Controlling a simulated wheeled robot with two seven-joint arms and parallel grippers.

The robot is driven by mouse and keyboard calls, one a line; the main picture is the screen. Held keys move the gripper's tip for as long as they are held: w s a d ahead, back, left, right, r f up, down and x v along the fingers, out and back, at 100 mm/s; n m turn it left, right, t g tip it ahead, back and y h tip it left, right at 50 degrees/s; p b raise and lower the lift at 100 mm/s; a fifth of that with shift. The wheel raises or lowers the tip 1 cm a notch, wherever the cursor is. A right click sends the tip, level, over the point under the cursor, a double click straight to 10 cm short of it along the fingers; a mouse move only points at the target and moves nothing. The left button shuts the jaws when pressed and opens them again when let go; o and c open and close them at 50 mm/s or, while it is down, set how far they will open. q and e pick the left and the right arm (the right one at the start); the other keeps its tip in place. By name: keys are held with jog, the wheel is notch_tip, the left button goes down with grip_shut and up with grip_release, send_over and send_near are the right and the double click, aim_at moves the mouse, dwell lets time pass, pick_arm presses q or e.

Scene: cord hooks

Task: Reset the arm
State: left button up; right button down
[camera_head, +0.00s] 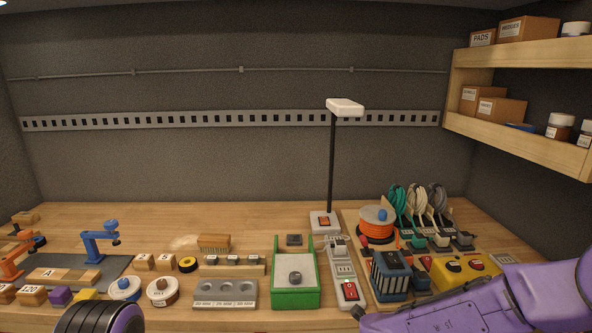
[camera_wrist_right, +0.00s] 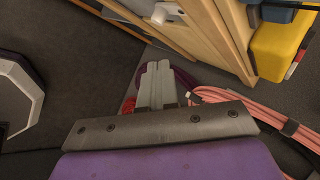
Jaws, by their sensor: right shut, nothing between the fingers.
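My right arm (camera_head: 500,300), purple, comes in from the right edge of the head view and reaches across the bench's front right. Its gripper is not clear there. In the right wrist view my right gripper (camera_wrist_right: 157,68) shows as grey fingers pressed together, shut and empty. Below and beyond the fingers is dark floor. A black and purple rounded part (camera_head: 100,317) at the bottom left of the head view looks like my left arm. My left gripper is not in view.
Wooden bench holds an orange cord reel (camera_head: 376,222), coiled cords (camera_head: 418,202), a green tray (camera_head: 295,299), a power strip (camera_head: 343,270) and a lamp (camera_head: 345,107). Shelves (camera_head: 520,135) stand at right. In the wrist view, pink cord (camera_wrist_right: 235,97) and a yellow case (camera_wrist_right: 277,48) lie near the fingers.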

jog(key=s+d+f+n+t+y+b, duration=0.1)
jog(key=s+d+f+n+y+b, duration=0.15)
jog(key=s+f+n, duration=1.4)
jog(key=s+d+f+n+g+b, duration=0.1)
jog(key=s+d+f+n+g, duration=0.2)
jog(key=s+f, duration=0.5)
jog(key=s+d, duration=0.1)
jog(key=s, duration=0.4)
jog(key=shift+s+f+b, duration=0.15)
jog(key=shift+s+b, duration=0.15)
jog(key=shift+s, duration=0.05)
